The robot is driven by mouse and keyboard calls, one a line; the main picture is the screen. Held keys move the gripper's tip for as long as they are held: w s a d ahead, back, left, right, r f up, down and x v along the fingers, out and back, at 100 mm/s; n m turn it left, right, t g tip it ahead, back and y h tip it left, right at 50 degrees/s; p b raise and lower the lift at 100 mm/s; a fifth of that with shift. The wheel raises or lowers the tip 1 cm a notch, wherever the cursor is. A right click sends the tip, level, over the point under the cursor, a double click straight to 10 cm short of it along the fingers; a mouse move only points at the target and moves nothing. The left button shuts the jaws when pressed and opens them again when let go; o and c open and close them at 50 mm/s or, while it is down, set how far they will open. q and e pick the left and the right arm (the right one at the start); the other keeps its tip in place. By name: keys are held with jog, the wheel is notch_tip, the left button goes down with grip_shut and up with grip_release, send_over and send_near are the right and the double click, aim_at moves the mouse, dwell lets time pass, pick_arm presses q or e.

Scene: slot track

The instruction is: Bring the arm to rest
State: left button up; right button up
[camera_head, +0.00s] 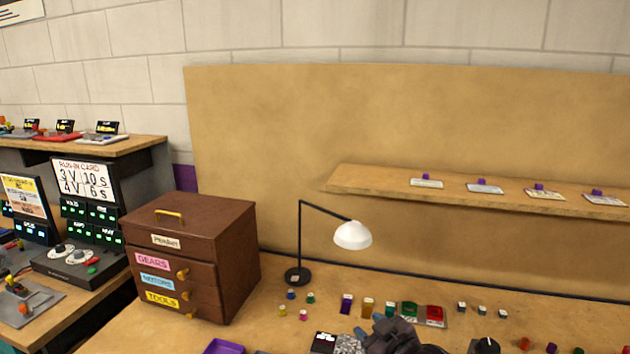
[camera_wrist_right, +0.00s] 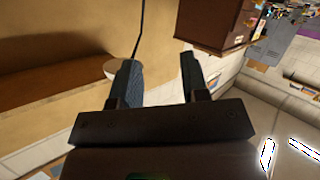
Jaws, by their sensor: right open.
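My right gripper (camera_head: 374,328) shows at the bottom edge of the head view, over the workbench and in front of the lamp. In the right wrist view my right gripper (camera_wrist_right: 158,72) has its two blue-grey fingers apart, with nothing between them. My left gripper is in neither view.
A brown drawer chest (camera_head: 212,245) stands left on the workbench (camera_head: 275,335). A black lamp with a white shade (camera_head: 353,236) stands beside it. Small coloured parts, including a red block (camera_head: 434,314), lie near my right gripper. A shelf (camera_head: 375,183) crosses the back board.

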jog(key=s+d+f+m+h, duration=0.2)
jog(key=s+d+f, duration=0.3)
jog(key=s, duration=0.2)
jog(key=s+d+f+m+h, duration=0.2)
jog(key=s+d+f, duration=0.3)
jog(key=s, duration=0.3)
jog(key=s+d+f+m+h+b, duration=0.1)
jog(key=s+d+f+m+h, duration=0.1)
jog(key=s, duration=0.5)
jog(key=shift+s+d+f+m, duration=0.2)
jog(key=shift+d+f+m, duration=0.1)
jog(key=shift+d+f, duration=0.5)
jog(key=shift+s+d+f+m, duration=0.2)
jog(key=shift+d+f+m, duration=0.1)
jog(key=shift+d+f, duration=0.45)
jog(key=s+f+g, duration=0.1)
jog(key=s+f, duration=0.2)
jog(key=s, duration=0.2)
jog(key=shift+s+d+h, duration=0.15)
jog(key=shift+d+h, duration=0.15)
jog(key=shift+d, duration=0.15)
